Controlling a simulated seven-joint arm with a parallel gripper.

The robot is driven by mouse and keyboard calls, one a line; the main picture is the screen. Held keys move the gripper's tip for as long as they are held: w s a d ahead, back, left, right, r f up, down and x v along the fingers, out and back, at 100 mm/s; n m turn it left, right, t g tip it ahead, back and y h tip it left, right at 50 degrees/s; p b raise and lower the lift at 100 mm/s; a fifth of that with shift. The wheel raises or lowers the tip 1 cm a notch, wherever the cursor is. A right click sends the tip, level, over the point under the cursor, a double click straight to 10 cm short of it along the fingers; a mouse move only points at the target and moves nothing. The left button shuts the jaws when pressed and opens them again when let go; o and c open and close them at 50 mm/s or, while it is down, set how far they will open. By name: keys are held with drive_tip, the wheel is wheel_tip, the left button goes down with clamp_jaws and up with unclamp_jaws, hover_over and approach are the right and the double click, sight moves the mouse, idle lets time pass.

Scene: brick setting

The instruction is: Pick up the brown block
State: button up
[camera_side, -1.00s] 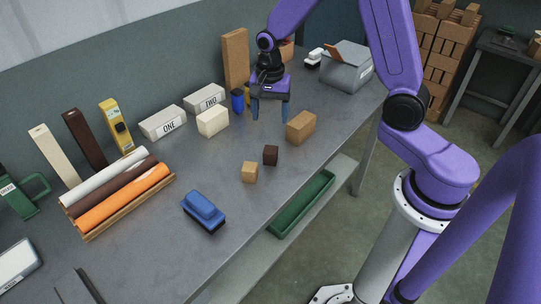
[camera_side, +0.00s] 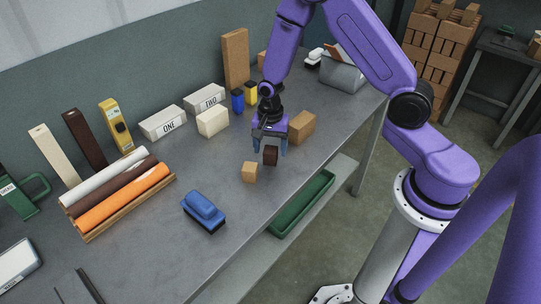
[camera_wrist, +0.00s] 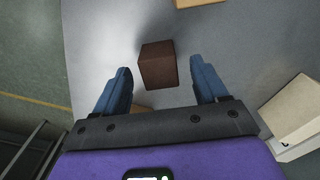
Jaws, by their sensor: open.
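A small dark brown block (camera_side: 271,155) stands on the grey table, and in the wrist view the brown block (camera_wrist: 158,65) shows its top and a side. My gripper (camera_side: 269,147) is open and empty, pointing down just above the block. In the wrist view my gripper's blue fingers (camera_wrist: 162,82) are spread wide, with the block appearing between them, nearer the left one. No contact shows. How far the fingertips are above the block is hard to tell.
A small tan cube (camera_side: 250,172) sits close by to the lower left. A larger tan block (camera_side: 302,127) stands behind my gripper to the right. A cream block (camera_side: 213,121) is to the left. A blue brush-like object (camera_side: 203,211) lies nearer the front.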

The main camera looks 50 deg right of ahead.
drive_tip(key=shift+f, duration=1.35)
drive_tip(key=c, duration=1.1)
drive_tip(key=shift+o, duration=0.2)
drive_tip(key=shift+r, duration=0.1)
drive_tip(key=shift+r, duration=0.5)
wheel_tip(320, 180, up, 2)
drive_tip(key=s+r, duration=0.9)
drive_tip(key=s, duration=0.5)
drive_tip(key=shift+r, duration=0.4)
